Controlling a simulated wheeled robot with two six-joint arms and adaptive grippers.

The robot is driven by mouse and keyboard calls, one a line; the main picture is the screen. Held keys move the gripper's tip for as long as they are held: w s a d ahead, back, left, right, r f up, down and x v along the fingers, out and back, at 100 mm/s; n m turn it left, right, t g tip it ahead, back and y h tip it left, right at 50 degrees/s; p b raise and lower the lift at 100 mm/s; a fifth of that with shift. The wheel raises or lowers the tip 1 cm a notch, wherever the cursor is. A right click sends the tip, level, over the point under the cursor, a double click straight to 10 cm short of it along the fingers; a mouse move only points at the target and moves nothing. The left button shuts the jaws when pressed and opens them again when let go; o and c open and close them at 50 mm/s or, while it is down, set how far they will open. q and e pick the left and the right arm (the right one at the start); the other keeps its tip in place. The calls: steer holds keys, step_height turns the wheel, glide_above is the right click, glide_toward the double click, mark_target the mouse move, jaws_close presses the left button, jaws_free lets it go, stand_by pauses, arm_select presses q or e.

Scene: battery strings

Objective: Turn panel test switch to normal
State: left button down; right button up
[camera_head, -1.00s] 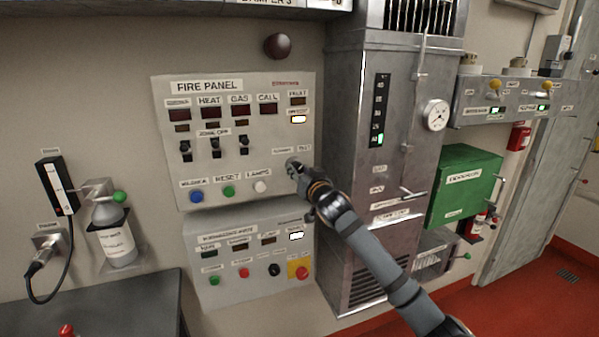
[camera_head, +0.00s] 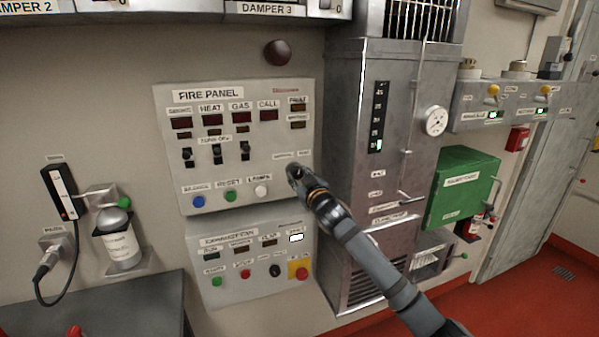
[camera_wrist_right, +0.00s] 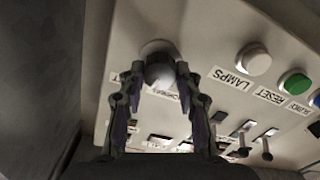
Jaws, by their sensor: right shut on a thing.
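The fire panel (camera_head: 231,179) is a pale grey box on the wall. The fingers also show in the right wrist view (camera_wrist_right: 160,84), one on each side of the knob. The gripper mostly hides the switch in the head view, and the knob's exact pointing direction is unclear. The lamps under FAULT (camera_head: 298,125) are dark. My left gripper is not in view.
White (camera_head: 261,191), green and blue buttons sit left of the switch, with several toggles (camera_head: 216,152) above. A second panel (camera_head: 252,295) with buttons is below. A metal cabinet (camera_head: 347,130) stands close on the right. A dark worktop (camera_head: 120,310) is at lower left.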

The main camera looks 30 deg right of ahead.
steer(key=n+p, duration=0.4)
steer(key=n, duration=0.2)
steer(key=shift+r+n, duration=0.15)
steer(key=shift+n, duration=0.15)
steer(key=n+p, duration=0.2)
steer(key=n, duration=0.1)
steer(key=shift+n, duration=0.3)
steer(key=shift+n+p, duration=0.5)
steer(key=shift+n, duration=0.1)
steer(key=shift+f, duration=0.2)
steer(key=o, duration=1.1)
steer(key=shift+o, duration=0.2)
